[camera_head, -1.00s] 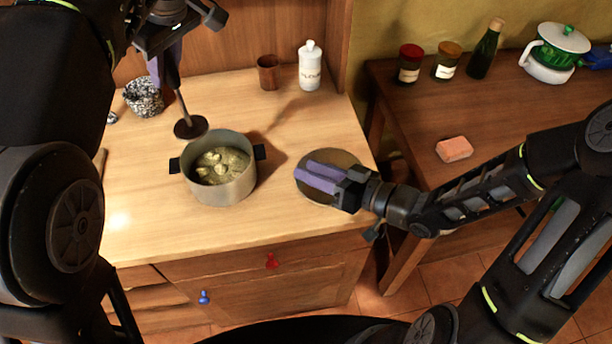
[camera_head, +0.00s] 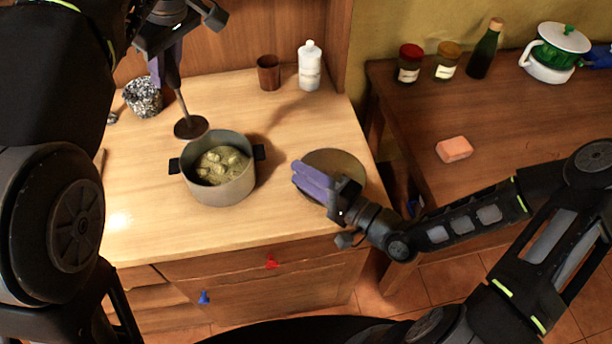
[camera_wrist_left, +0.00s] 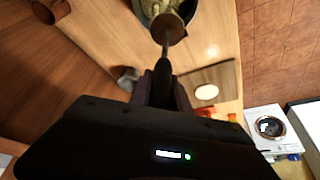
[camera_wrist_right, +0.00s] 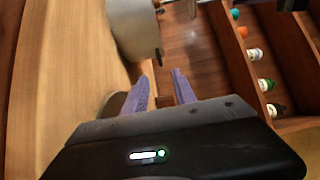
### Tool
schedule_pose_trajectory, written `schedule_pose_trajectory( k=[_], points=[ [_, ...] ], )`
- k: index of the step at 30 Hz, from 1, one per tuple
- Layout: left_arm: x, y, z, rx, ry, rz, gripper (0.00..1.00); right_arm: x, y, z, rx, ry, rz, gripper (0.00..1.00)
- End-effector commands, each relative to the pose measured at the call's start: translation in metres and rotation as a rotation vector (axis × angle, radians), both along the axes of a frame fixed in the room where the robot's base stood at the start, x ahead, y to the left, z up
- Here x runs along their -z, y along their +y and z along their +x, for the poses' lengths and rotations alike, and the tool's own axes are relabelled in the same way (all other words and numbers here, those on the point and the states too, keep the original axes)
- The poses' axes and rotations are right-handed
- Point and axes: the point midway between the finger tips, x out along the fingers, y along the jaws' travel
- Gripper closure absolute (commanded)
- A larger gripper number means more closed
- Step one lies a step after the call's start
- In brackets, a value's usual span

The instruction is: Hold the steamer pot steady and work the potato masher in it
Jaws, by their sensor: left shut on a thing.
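The grey steamer pot (camera_head: 232,190) stands on the wooden counter with pale lumps of food (camera_head: 220,165) inside and a dark handle on each side. Its wall also shows in the right wrist view (camera_wrist_right: 130,28). My left gripper (camera_head: 168,70) is shut on the potato masher's handle. The masher's dark round head (camera_head: 190,127) hangs beyond the pot's rim at its back left, apart from the food. My right gripper (camera_head: 300,178) is open and empty, to the right of the pot and apart from its near handle. Its two purple fingers (camera_wrist_right: 160,80) stand apart in the right wrist view.
A round board (camera_head: 345,165) lies beneath my right gripper. A speckled pot (camera_head: 143,97), a brown cup (camera_head: 268,72) and a white bottle (camera_head: 309,66) stand at the back. A side table (camera_head: 510,120) holds jars, a green bottle and a sponge (camera_head: 454,149). Counter in front of the pot is clear.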

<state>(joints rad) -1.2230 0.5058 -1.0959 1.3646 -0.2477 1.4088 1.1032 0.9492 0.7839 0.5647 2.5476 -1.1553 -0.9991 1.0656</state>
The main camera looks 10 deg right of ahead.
Motion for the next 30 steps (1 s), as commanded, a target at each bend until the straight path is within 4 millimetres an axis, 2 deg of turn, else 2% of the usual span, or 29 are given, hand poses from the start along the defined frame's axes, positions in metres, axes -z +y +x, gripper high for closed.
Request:
schedule_pose_trajectory(
  k=[5,18,24,30],
  points=[
    [0.000,0.000,0.000,0.000,0.000,0.000,1.00,-0.001,0.017,0.014,-0.004,-0.001,0.002,0.67],
    [0.000,0.000,0.000,0.000,0.000,0.000,1.00,0.000,0.070,0.068,-0.003,0.000,0.000,0.67],
    [0.000,0.000,0.000,0.000,0.000,0.000,1.00,0.000,0.080,0.079,0.000,0.000,-0.001,0.67],
    [0.000,0.000,0.000,0.000,0.000,0.000,1.00,0.000,0.081,0.080,0.000,0.000,-0.001,0.67]
  ],
)
